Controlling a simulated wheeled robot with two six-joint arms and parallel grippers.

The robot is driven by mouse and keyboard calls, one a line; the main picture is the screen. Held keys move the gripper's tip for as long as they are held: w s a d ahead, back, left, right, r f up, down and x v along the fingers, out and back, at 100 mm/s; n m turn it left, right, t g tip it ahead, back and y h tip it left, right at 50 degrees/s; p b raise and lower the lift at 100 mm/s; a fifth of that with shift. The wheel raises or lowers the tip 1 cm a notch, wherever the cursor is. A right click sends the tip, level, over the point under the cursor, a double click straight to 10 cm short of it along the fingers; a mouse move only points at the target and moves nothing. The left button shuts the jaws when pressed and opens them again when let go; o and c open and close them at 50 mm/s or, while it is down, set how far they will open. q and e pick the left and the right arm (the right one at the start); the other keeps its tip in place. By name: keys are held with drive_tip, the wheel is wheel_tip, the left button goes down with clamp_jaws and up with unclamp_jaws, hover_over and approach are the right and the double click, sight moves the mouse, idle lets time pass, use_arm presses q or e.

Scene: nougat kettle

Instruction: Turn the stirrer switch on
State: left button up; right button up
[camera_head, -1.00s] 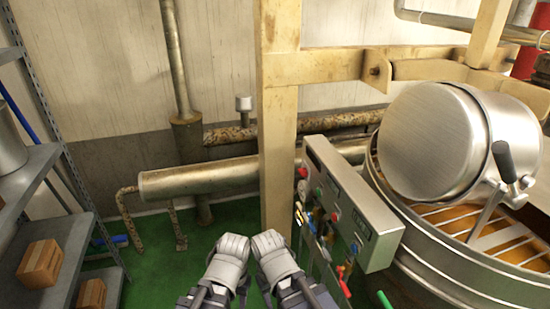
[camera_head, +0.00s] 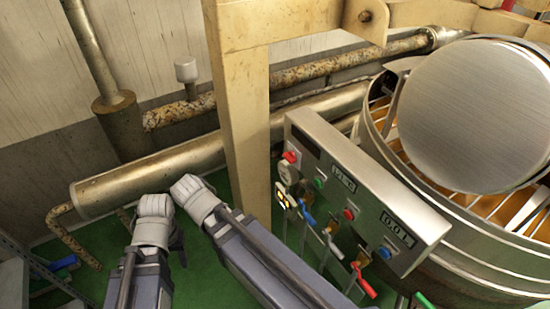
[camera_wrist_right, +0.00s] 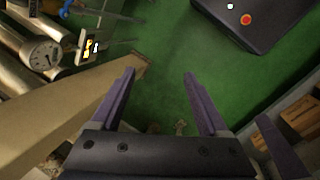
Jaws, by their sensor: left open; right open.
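The grey control panel (camera_head: 372,200) stands tilted at the right in the head view. It carries a red knob (camera_head: 291,157), green, red and blue buttons and two small displays. I cannot tell which control is the stirrer switch, and no label on it is readable. My left gripper (camera_head: 176,243) is open, left of the panel and apart from it, with its fingers partly hidden. My right arm lies between it and the panel. My right gripper (camera_wrist_right: 158,76) shows open and empty in the right wrist view, above the green floor.
A wooden post (camera_head: 239,110) stands left of the panel. The metal kettle (camera_head: 467,115) is at the right. Valves with red and blue handles (camera_head: 366,284) hang below the panel. A thick pipe (camera_head: 150,175) runs along the wall. The green floor (camera_head: 205,285) is open below my arms.

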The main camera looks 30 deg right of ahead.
drive_tip(key=shift+o, duration=1.1)
drive_tip(key=w+d+f+n+h+b, duration=0.3)
drive_tip(key=w+d+n+h+b, duration=0.1)
drive_tip(key=d, duration=0.4)
drive_tip(key=shift+w+f+t+h+b, duration=0.35)
drive_tip(key=shift+w+b, duration=0.45)
drive_tip(key=shift+w, duration=0.4)
drive_tip(key=n+h+b, duration=0.9)
drive_tip(key=h+b, duration=0.1)
approach(286, 159)
drive_tip(key=d, duration=0.2)
use_arm(q)
wheel_tip(286, 159, down, 18)
use_arm(e)
drive_tip(key=shift+t, duration=0.35)
drive_tip(key=d, duration=0.7)
drive_tip(key=shift+w+d+f, duration=0.1)
drive_tip(key=shift+w+d, duration=0.1)
use_arm(q)
drive_tip(key=shift+r, duration=0.1)
use_arm(e)
drive_tip(key=c, duration=1.4)
